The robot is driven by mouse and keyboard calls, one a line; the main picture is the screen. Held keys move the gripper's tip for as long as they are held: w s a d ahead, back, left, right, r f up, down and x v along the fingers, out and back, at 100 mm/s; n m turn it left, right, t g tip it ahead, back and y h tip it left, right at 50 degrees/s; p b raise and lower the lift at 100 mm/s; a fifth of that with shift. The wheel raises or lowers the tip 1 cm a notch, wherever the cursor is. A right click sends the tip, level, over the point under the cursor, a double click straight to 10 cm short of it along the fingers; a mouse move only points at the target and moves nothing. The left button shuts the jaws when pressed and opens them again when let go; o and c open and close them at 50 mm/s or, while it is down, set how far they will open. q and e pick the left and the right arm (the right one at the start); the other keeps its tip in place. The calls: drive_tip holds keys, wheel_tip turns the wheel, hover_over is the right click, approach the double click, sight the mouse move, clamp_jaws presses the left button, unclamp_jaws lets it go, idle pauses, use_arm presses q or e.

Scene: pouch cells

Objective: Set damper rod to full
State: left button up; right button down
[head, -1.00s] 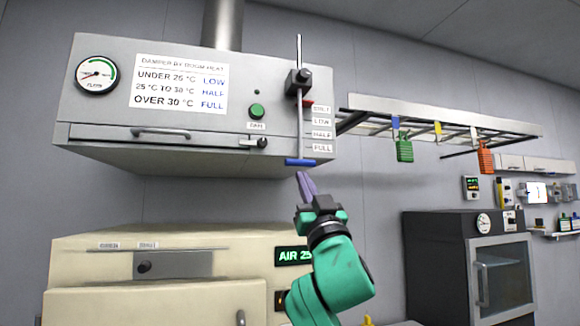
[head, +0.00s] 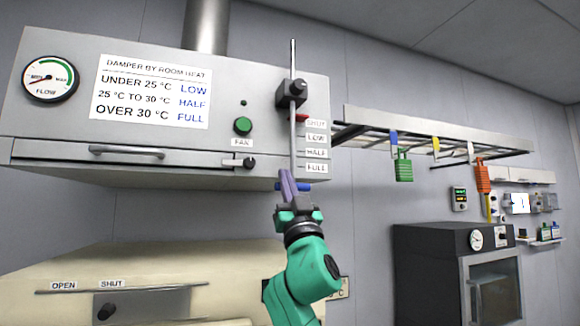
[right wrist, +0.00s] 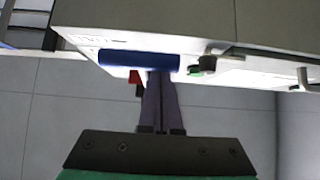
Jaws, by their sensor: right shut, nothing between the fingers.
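The damper rod (head: 293,135) is a thin upright metal rod running through a dark clamp block on the front of the hood. A red pointer (head: 302,118) beside it is level with the SHUT label, above LOW, HALF and FULL (head: 316,168). The rod's blue crossbar handle (head: 304,186) is at its bottom end and also shows in the right wrist view (right wrist: 139,61). My right gripper (head: 288,184) is at the handle, its purple fingers shut and overlapping it in view. I cannot tell whether they touch it. My left gripper is not in view.
The hood (head: 60,125) carries a flow gauge (head: 50,79), a damper-by-room-heat sign (head: 153,92) and a green fan button (head: 243,125). A cream cabinet (head: 200,265) stands below. Open air surrounds my right arm.

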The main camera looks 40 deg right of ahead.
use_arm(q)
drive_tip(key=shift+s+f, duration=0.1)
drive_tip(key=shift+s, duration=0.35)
use_arm(e)
drive_tip(key=shift+f, duration=0.5)
use_arm(q)
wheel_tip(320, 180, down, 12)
drive_tip(key=b, duration=1.1)
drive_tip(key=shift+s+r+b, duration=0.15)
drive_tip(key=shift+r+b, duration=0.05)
drive_tip(key=shift+b, duration=0.15)
use_arm(e)
wheel_tip(320, 180, down, 13)
drive_tip(key=shift+s+r, duration=0.15)
drive_tip(key=shift+s, duration=0.05)
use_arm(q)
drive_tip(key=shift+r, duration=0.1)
use_arm(e)
drive_tip(key=shift+r, duration=0.1)
